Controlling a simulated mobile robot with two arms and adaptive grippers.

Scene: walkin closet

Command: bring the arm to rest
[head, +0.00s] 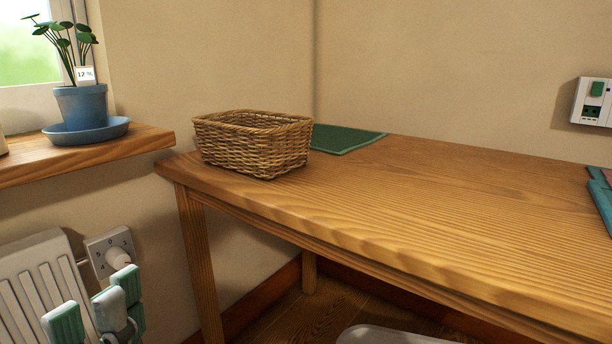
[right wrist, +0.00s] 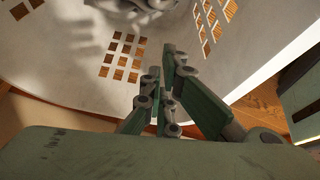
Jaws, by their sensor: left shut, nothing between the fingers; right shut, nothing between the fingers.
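My left gripper (head: 98,308) is low at the left edge of the head view, in front of the radiator and below the window sill. Its green-padded fingers are shut and hold nothing. My right gripper (right wrist: 160,78) shows in the right wrist view with its green fingers close together, shut and empty. It is in front of a white container with square holes (right wrist: 65,60); whether it touches the container I cannot tell. The right gripper does not show in the head view.
A wooden table (head: 430,215) bears a wicker basket (head: 255,145) and a green mat (head: 345,138). A blue plant pot (head: 82,106) stands on the window sill (head: 80,157). A radiator (head: 35,280) is near my left gripper. Most of the tabletop is clear.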

